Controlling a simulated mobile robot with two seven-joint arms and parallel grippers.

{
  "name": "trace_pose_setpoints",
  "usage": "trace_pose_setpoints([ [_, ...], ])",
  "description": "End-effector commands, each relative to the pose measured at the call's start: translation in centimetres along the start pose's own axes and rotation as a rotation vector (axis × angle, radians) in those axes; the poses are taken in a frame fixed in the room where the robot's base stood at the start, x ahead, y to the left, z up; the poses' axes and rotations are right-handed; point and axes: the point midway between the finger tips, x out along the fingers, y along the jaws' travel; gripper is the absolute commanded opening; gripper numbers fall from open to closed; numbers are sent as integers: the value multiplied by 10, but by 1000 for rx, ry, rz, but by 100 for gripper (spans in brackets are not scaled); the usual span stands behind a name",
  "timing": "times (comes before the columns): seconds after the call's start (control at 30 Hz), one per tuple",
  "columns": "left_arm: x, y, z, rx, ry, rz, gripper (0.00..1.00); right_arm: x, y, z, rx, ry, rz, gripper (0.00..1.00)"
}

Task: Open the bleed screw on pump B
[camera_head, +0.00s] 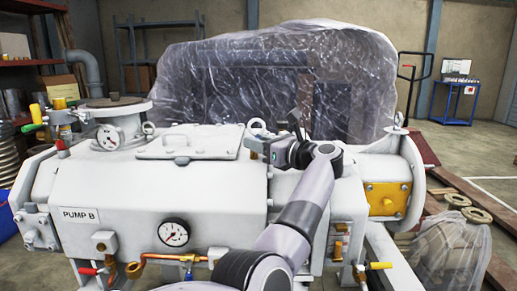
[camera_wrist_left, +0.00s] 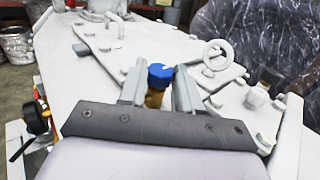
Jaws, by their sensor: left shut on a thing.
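Pump B (camera_head: 160,190) is a large white housing with a "PUMP B" label (camera_head: 79,215) on its front left. My left gripper (camera_head: 256,144) is over the top of the housing, right of the flat bolted cover plate. In the left wrist view, the two grey fingers of my left gripper (camera_wrist_left: 158,92) are shut on the bleed screw (camera_wrist_left: 160,76), which has a blue cap and a brass-coloured body. The blue cap sticks up above the fingertips. The screw's lower end is hidden behind the gripper. I cannot make out the screw in the head view. My right gripper is not in view.
A lifting eye (camera_wrist_left: 214,55) stands close to the right of the fingers. A bolted cover plate (camera_head: 190,142) lies on the housing. A pressure gauge (camera_head: 174,232) and copper pipes are on the front. A plastic-wrapped machine (camera_head: 270,75) stands behind.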

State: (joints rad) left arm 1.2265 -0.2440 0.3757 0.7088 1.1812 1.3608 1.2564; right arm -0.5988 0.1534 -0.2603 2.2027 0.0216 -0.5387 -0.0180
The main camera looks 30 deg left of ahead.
Motion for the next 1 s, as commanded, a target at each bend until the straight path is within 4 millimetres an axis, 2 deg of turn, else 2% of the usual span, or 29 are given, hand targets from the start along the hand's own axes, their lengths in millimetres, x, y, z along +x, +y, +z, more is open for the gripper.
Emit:
trace_pose_setpoints([
  [0.53, 1, 0, 3, -4, -3, 11, 2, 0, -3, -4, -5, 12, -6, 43],
  [0.57, 1, 0, 3, -4, -3, 11, 39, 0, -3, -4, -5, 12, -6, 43],
  [0.6, 1, 0, 3, -4, -3, 12, 52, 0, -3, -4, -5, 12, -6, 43],
  [0.63, 1, 0, 3, -3, -3, 12, 58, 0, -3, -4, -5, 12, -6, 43],
  [0.9, 0, 0, 1, -1, -1, 11, 58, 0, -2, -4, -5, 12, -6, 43],
  [1.0, -6, -1, 1, -1, -1, 9, 58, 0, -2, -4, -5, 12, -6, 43],
])
